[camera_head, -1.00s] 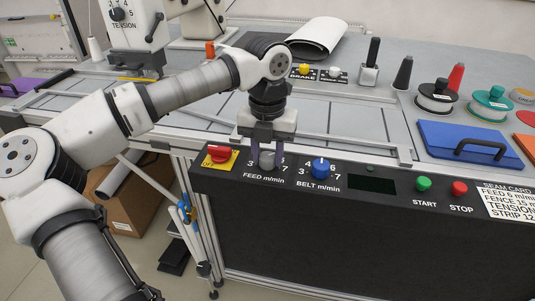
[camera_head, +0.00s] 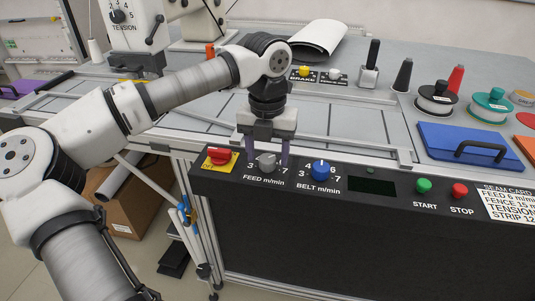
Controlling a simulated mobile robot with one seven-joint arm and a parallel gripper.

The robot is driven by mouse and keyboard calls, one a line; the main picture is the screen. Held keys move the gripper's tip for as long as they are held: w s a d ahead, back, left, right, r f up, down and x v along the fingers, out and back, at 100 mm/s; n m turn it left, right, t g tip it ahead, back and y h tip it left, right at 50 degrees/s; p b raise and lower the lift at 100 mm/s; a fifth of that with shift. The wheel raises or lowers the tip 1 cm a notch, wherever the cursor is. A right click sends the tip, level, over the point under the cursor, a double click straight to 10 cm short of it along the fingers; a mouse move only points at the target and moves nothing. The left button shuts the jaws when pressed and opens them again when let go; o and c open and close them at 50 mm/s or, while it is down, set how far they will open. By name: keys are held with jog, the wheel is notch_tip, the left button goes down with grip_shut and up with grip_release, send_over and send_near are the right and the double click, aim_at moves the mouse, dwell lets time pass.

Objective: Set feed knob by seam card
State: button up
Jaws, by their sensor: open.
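The grey feed knob (camera_head: 266,161) sits on the black control panel, above the label FEED m/min, with scale numbers 3 and 7 showing beside it. My gripper (camera_head: 268,160) is at the knob, pointing down, its two fingers apart on either side of it. The fingers partly hide the scale numbers. I cannot tell whether a finger touches the knob. The seam card (camera_head: 508,203) is at the panel's right end, cut off by the picture edge. It reads FEED 6 m/min, with fence, tension and strip lines below.
The blue belt knob (camera_head: 320,169) is close to the right of my gripper, and a red switch on a yellow plate (camera_head: 219,158) is close to the left. A green START button (camera_head: 424,186) and red STOP button (camera_head: 459,190) are farther right. A dark display (camera_head: 372,186) lies between.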

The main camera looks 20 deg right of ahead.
aim_at(268, 158)
notch_tip(268, 158, up, 13)
jog(key=shift+b, duration=0.35)
dwell(0.3)
